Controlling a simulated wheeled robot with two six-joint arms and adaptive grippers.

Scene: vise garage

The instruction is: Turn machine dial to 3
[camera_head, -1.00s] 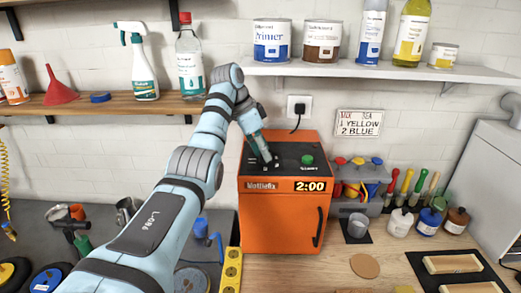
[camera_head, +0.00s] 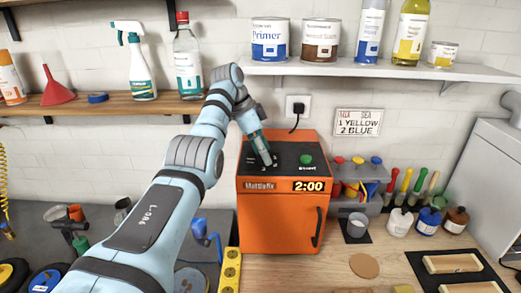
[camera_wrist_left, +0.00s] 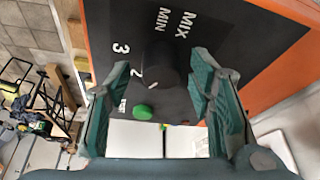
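The orange machine (camera_head: 278,221) stands on the bench with a black top panel, a green button (camera_head: 306,159) and a display reading 2:00. In the left wrist view the black dial (camera_wrist_left: 160,58) sits on the panel beside the printed words MIX MIN. The numbers 3 and 2 show to its left; a lower mark is partly covered by a finger. A white line on the dial points to the lower left, near the 2. My left gripper (camera_head: 266,161) is at the panel, its fingers open (camera_wrist_left: 162,76) on either side of the dial. Contact is unclear. My right gripper is out of view.
A wall sign (camera_head: 358,122) reads 1 YELLOW, 2 BLUE. A metal cup (camera_head: 357,225), small bottles and a tool rack stand right of the machine. A shelf (camera_head: 365,70) with cans is above. A yellow power strip (camera_head: 230,268) lies at the front left.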

